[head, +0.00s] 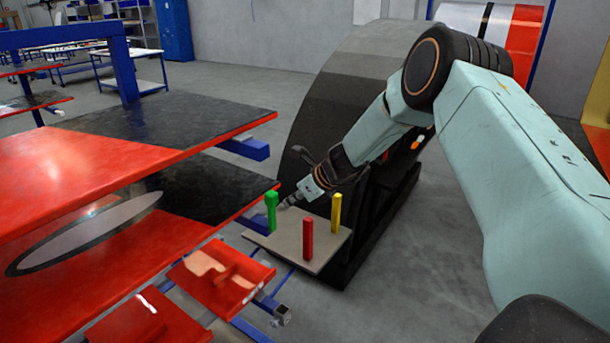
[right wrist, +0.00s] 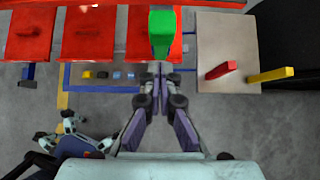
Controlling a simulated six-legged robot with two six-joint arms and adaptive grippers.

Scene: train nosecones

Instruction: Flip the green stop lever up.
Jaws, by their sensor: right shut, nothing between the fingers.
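The green stop lever (head: 271,210) stands at the left corner of a grey-beige plate (head: 288,243), and looks upright in the head view. In the right wrist view the green lever (right wrist: 162,32) is straight ahead, its near end just beyond my fingertips. My right gripper (head: 286,204) reaches in from the right, close beside the green lever. It is shut and empty; its fingertips (right wrist: 160,72) meet just below the lever in the wrist picture. I cannot tell whether they touch it. My left gripper is not in view.
A red lever (head: 307,240) and a yellow lever (head: 335,212) stand on the same plate, right of the green one. Red panels (head: 80,260) on a blue rack lie left. Red trays (head: 220,277) sit in front. A large dark curved piece (head: 335,95) stands behind.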

